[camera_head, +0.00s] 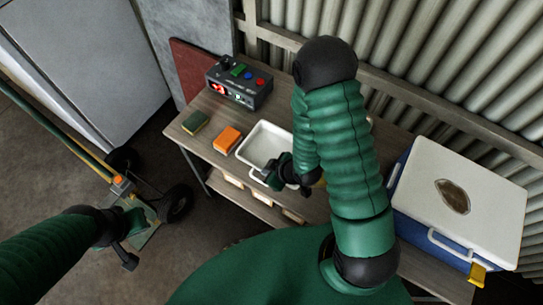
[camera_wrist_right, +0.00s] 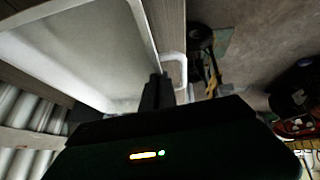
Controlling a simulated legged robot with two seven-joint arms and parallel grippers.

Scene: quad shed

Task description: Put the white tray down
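The white tray (camera_head: 252,151) is at the front of the wooden table, close to the tabletop. Whether it touches the top is unclear. It looks empty and roughly level. My right gripper (camera_head: 272,176) is at its front edge, beside the looped handle, and appears shut on the tray there. In the right wrist view the tray (camera_wrist_right: 85,50) fills the upper left, its handle (camera_wrist_right: 183,72) beside the dark fingers (camera_wrist_right: 158,90). My arm hides the tray's right side. My left gripper (camera_head: 128,248) hangs at lower left, away from the table; its opening is unclear.
An orange sponge (camera_head: 227,140) and a green sponge (camera_head: 195,122) lie left of the tray. A control box (camera_head: 239,84) with a lit display stands behind them. A blue cooler with a white lid (camera_head: 460,195) is at right. A wheeled cart (camera_head: 150,210) stands on the floor at left.

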